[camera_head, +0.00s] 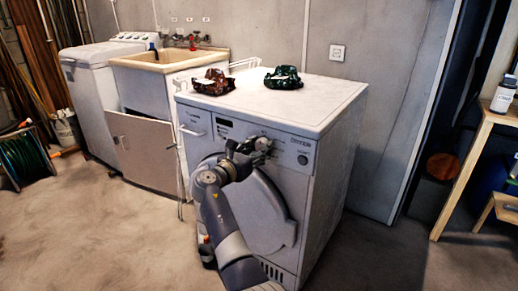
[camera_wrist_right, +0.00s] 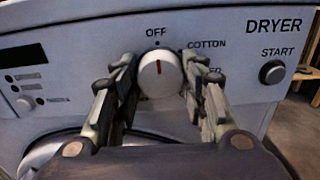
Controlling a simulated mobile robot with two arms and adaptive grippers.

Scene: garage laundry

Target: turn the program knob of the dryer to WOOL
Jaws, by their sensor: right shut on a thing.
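The dryer (camera_head: 275,105) stands in the middle of the head view, with its round door (camera_head: 268,215) low on the front. My right gripper (camera_head: 258,146) is at its control panel. In the right wrist view the white program knob (camera_wrist_right: 160,75) sits between the two fingers of my right gripper (camera_wrist_right: 160,82), which is shut on it. The knob's red mark points up, toward OFF. I cannot see the word WOOL. My left gripper is not in view.
The START button (camera_wrist_right: 272,72) is right of the knob, and a dark display (camera_wrist_right: 22,55) is at the left. A red-brown object (camera_head: 214,83) and a dark green one (camera_head: 284,78) lie on the dryer top. A wooden table (camera_head: 490,115) stands at right. Floor in front is clear.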

